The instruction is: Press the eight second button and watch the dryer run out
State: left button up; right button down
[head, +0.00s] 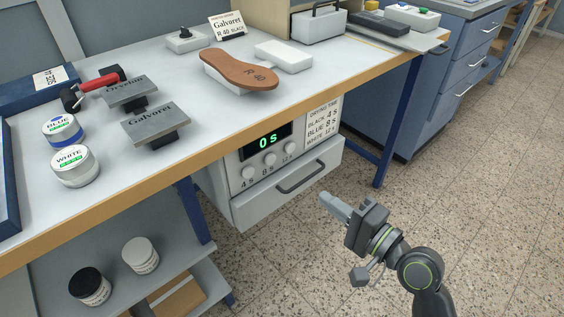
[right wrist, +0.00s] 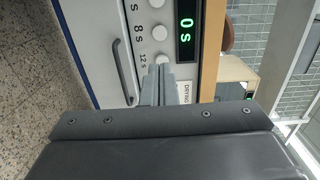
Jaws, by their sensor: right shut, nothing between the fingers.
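The dryer (head: 232,200) is a pale box under the table with a dark display (head: 266,141) reading a green 0 s. Below it are three round buttons: 4 s (head: 248,172), 8 s (head: 270,159) and 12 s (head: 290,148). In the right wrist view the display (right wrist: 186,32) also reads 0 s, and the 8 s button (right wrist: 158,33) shows clear of the fingers. My right gripper (head: 325,197) is shut and empty, in front of the dryer and apart from it. In the wrist view its fingertips (right wrist: 159,68) overlap the lower edge of the 12 s button. My left gripper is not in view.
A drawer handle (head: 301,177) sticks out below the buttons. A drying time card (head: 322,117) is beside them. The wooden table edge (head: 200,157) overhangs the dryer. A brown sole (head: 238,69), stamp plates and ink jars lie on top. The floor around my right gripper is clear.

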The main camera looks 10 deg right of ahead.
dwell(0.3)
jog(key=b, duration=0.1)
send_near(272, 160)
jog(key=x, duration=0.5)
jog(key=shift+b+x, duration=0.3)
jog(key=shift+x, duration=0.6)
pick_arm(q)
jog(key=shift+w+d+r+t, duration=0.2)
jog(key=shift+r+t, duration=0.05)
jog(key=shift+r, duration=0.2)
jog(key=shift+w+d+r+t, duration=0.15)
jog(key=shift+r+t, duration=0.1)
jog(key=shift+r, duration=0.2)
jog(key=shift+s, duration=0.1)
